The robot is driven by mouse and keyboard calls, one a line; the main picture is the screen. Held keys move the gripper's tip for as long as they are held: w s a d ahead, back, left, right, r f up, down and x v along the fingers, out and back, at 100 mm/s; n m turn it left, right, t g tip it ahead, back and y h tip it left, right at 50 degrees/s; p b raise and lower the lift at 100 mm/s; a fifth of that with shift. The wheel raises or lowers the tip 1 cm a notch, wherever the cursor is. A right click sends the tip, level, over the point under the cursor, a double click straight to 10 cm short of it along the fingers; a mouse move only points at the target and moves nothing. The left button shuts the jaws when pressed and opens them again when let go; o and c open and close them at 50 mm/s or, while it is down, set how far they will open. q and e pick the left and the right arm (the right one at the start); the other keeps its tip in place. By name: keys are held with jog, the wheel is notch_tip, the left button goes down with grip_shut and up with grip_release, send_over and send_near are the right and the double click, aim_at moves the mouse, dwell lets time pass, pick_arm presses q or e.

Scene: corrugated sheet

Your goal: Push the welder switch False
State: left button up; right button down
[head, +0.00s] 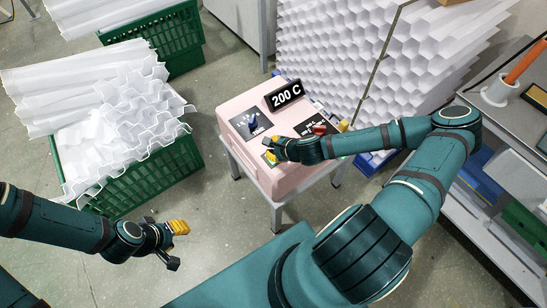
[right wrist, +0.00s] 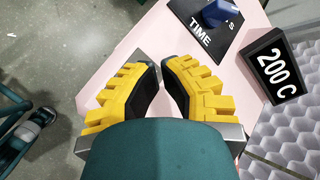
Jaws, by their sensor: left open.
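The welder is a pink box (head: 236,110) on a small grey stand. Its top carries a black sign reading 200 C (head: 285,95), a blue knob (head: 252,121) on a dark TIME plate, and a red knob (head: 320,129). My right gripper (head: 271,149) is over the near part of the top; its yellow fingers (right wrist: 161,66) almost meet at the tips with nothing visible between them. A dark plate (right wrist: 146,57) partly shows under them; I cannot make out a switch there or tell whether the fingers touch it. My left gripper (head: 178,247) is open and empty above the floor.
A green crate (head: 130,182) of white corrugated sheets stands left of the welder, with another crate (head: 186,64) behind. White honeycomb sheets (head: 360,70) stand behind it. A grey bench (head: 490,130) is at the right. Floor is clear near my left gripper.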

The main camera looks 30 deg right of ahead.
jog(key=shift+f, duration=0.15)
dwell(0.3)
jog(key=shift+f, duration=0.3)
jog(key=shift+f+b, duration=0.3)
dwell(0.5)
jog(key=shift+r, duration=0.15)
jog(key=shift+r+p, duration=0.65)
jog(key=shift+p, duration=0.15)
jog(key=shift+r, duration=0.1)
notch_tip(320, 180, up, 6)
jog(key=p, duration=0.5)
